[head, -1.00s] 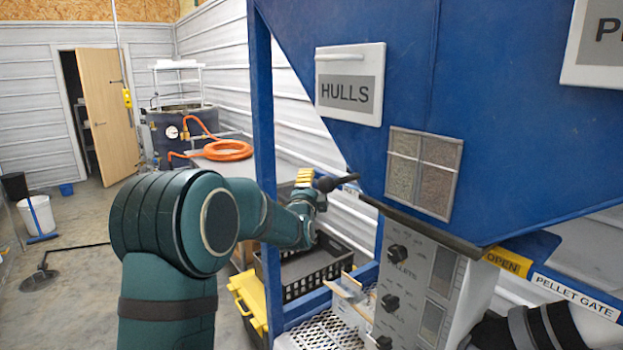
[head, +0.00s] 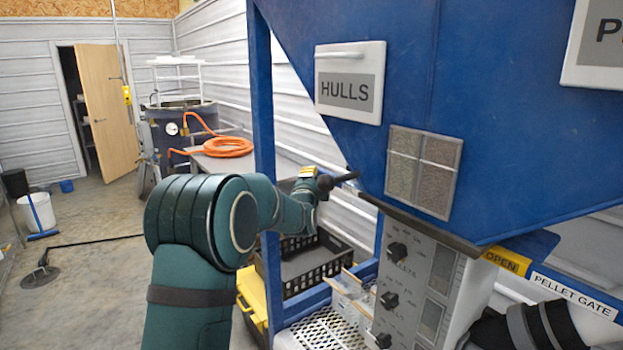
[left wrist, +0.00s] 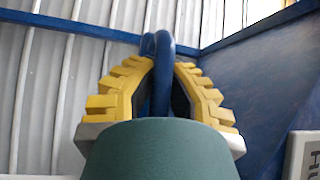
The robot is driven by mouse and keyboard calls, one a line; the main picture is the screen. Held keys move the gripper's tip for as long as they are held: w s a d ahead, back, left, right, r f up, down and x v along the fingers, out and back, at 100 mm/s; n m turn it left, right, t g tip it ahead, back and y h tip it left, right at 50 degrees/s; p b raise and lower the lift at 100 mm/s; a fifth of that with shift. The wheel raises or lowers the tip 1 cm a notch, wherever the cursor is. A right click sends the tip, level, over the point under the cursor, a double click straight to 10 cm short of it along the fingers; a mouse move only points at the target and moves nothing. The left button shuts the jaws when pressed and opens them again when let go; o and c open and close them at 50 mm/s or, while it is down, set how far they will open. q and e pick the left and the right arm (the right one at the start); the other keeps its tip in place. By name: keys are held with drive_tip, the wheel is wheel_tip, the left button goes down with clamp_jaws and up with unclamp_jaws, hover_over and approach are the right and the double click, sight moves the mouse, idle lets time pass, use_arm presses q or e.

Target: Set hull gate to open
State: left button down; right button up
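The hull gate lever (head: 342,180) is a dark handle with a thick rounded end, at the lower left edge of the blue hopper. My left gripper (head: 312,178) is at its outer end. In the left wrist view its yellow-backed fingers (left wrist: 162,72) close in on both sides of a blue bar (left wrist: 161,45), which I take to be the lever. They look shut on it, though contact is partly hidden. A HULLS sign (head: 347,90) hangs on the hopper above. Any hull gate label is hidden behind the lever. My right gripper is out of view.
A grey control panel (head: 420,270) with black knobs stands below the hopper. A yellow OPEN tag (head: 506,262) and PELLET GATE label (head: 574,297) are at right. A black crate (head: 315,277) sits below the left gripper. An orange hose (head: 228,147) lies on a bench behind.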

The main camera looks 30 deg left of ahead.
use_arm(q)
drive_tip(key=shift+f, duration=0.1)
drive_tip(key=shift+a, duration=0.2)
drive_tip(key=c, duration=1.6)
unclamp_jaws()
drive_tip(key=shift+w+a, duration=0.15)
drive_tip(key=shift+a, duration=0.05)
drive_tip(key=o, duration=0.5)
drive_tip(key=shift+o, duration=0.8)
drive_tip(key=shift+a, duration=0.2)
drive_tip(key=shift+d, duration=0.1)
drive_tip(key=shift+d, duration=0.15)
drive_tip(key=v, duration=1.2)
drive_tip(key=shift+o, duration=0.2)
